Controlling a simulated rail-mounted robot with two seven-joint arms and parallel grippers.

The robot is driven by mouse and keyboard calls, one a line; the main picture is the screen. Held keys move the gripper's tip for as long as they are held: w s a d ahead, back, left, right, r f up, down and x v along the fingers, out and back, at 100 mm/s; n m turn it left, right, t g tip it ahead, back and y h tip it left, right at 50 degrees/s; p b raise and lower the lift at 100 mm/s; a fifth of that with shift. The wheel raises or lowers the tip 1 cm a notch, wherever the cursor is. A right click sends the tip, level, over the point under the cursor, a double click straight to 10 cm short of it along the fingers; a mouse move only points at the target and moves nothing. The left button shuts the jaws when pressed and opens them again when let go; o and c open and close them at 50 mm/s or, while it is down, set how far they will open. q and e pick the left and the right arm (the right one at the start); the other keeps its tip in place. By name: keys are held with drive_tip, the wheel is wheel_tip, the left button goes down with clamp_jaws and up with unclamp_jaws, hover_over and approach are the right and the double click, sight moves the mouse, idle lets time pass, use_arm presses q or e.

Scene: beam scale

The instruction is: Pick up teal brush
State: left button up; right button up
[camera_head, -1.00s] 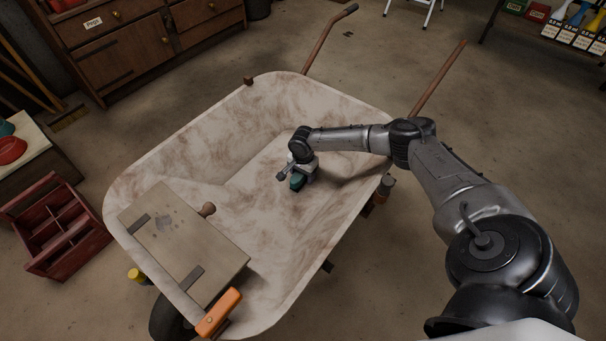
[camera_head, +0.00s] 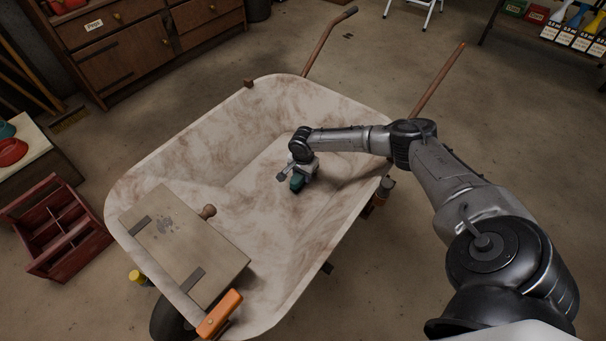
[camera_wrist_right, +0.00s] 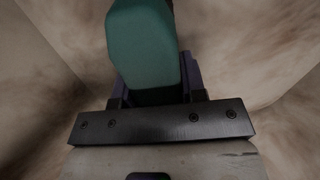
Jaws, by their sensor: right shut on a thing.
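The teal brush (camera_head: 297,183) is low inside the wheelbarrow's tray (camera_head: 236,178). My right gripper (camera_head: 303,177) reaches down into the tray and is shut on the brush. In the right wrist view the brush (camera_wrist_right: 146,45) shows as a large teal block between the two fingers (camera_wrist_right: 155,88). My left gripper is not in view.
A wooden board (camera_head: 180,240) with a knob lies across the tray's near left end, next to an orange handle (camera_head: 219,314). A red divided crate (camera_head: 55,228) stands on the floor at left. The tray's sloping walls surround my right gripper.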

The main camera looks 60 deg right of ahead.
drive_tip(key=r+p, duration=0.1)
drive_tip(key=r, duration=0.1)
drive_tip(key=r+p, duration=0.1)
drive_tip(key=r, duration=0.1)
drive_tip(key=shift+s+p, duration=0.35)
drive_tip(key=shift+s, duration=0.05)
drive_tip(key=s+a+r+p, duration=0.1)
drive_tip(key=s+r+p, duration=0.5)
drive_tip(key=s, duration=0.4)
drive_tip(key=shift+s+a, duration=0.35)
drive_tip(key=shift+s, duration=0.05)
